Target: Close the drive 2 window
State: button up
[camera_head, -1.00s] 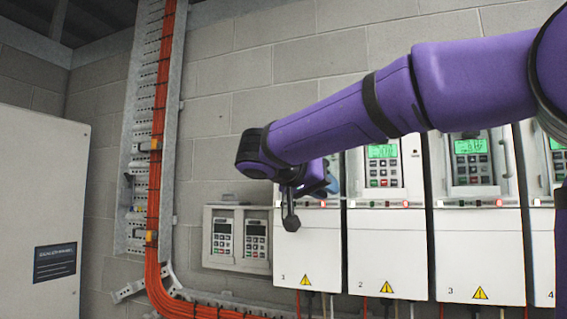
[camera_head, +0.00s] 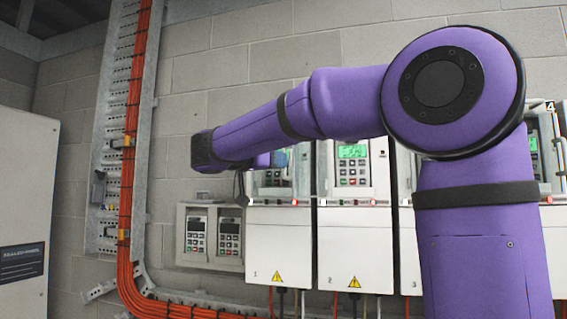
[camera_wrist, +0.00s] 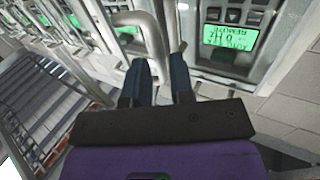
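Drive 2 (camera_head: 356,240) is a white wall unit with a grey upper part, a lit green display (camera_head: 352,151) and a keypad. Its window's position is not clear in the head view. My gripper (camera_head: 241,184) is mostly hidden behind my wrist, at the upper left of drive 1 in that view. In the wrist view my gripper's two dark blue fingers (camera_wrist: 160,64) are apart, with a bent grey bar handle (camera_wrist: 150,25) running between them. I cannot tell whether they press on it. A green display (camera_wrist: 229,36) shows just right of the fingers; its drive number is not visible.
Drive 1 (camera_head: 278,240) stands left of drive 2. My arm hides most of the drives to its right. A box with two keypads (camera_head: 183,238) and orange cables in a tray (camera_head: 128,180) are further left, then a grey cabinet (camera_head: 25,200).

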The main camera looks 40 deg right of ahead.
aim_at(285, 176)
jog(key=shift+w+d, duration=0.15)
jog(key=shift+d, duration=0.65)
jog(key=shift+w+d, duration=0.1)
jog(key=shift+d, duration=0.7)
grip_shut()
jog(key=shift+s, duration=0.1)
